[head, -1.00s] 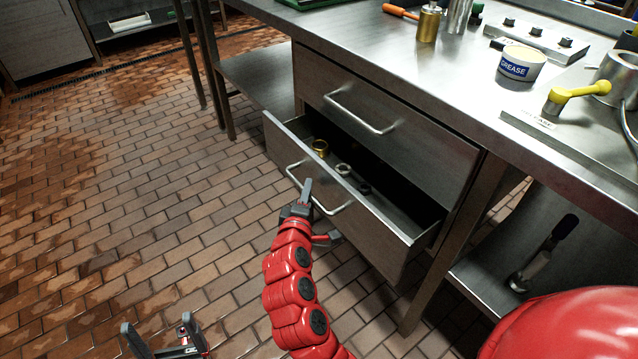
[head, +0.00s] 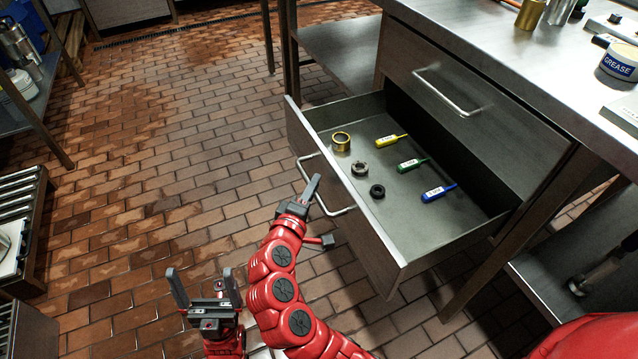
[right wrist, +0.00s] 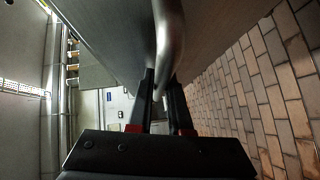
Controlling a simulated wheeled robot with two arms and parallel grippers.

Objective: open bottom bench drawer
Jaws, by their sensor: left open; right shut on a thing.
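The bottom bench drawer (head: 365,245) stands pulled well out of the bench in the head view, its inside open to view. My right gripper (head: 318,213) is shut on the drawer's bar handle (head: 303,170). In the right wrist view the handle (right wrist: 169,35) runs between the fingers of my right gripper (right wrist: 161,85). My left gripper (head: 203,285) is open and empty, low over the floor at the left, apart from the drawer. The drawer above is closed, with its own handle (head: 447,93).
In the drawer lie a brass ring (head: 341,141), a steel nut (head: 360,168), a black ring (head: 377,190) and yellow (head: 392,139), green (head: 412,164) and blue (head: 438,193) tagged tools. Tiled floor (head: 150,150) left of the drawer is clear. A roller rack (head: 20,215) stands far left.

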